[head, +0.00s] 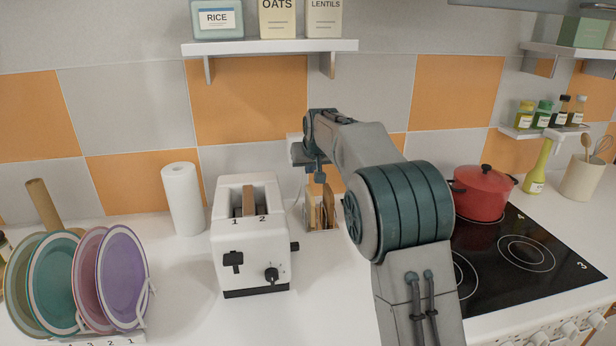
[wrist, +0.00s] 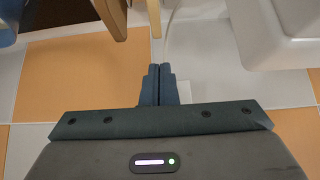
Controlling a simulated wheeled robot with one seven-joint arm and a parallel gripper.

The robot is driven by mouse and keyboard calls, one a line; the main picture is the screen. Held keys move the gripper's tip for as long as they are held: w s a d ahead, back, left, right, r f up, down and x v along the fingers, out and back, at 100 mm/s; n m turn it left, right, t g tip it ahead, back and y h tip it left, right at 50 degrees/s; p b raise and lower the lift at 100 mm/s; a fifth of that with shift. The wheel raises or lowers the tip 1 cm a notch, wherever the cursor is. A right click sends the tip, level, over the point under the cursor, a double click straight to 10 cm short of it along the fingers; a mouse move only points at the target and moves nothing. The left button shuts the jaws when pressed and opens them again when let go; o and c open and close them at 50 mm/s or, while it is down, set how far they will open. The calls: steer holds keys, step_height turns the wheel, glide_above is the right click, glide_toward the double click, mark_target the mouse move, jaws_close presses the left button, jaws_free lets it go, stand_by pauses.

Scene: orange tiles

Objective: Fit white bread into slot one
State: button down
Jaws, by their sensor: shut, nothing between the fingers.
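The white toaster (head: 251,252) stands on the counter, with the numbers 1 and 2 on its top edge. A brown slab like bread (head: 249,202) shows at its top, between the numbers; I cannot tell which slot it is in. Tan bread slices (head: 318,212) stand in a holder right of the toaster; I cannot tell which is white bread. My gripper (head: 320,178) is above this holder, partly hidden by my arm. In the wrist view my gripper (wrist: 157,70) is shut and empty, its tips just apart from a tan slice (wrist: 113,18). The toaster's white body (wrist: 280,30) is at right.
A plate rack (head: 80,280) stands at left and a paper roll (head: 183,198) behind the toaster's left. A red pot (head: 483,193) sits on the black hob (head: 530,255) at right. A shelf (head: 270,46) hangs above. The counter's front left of the toaster is clear.

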steer(key=p+x, duration=0.1)
steer(key=x, duration=0.8)
steer(key=shift+w+f, duration=0.1)
steer(key=shift+f, duration=0.1)
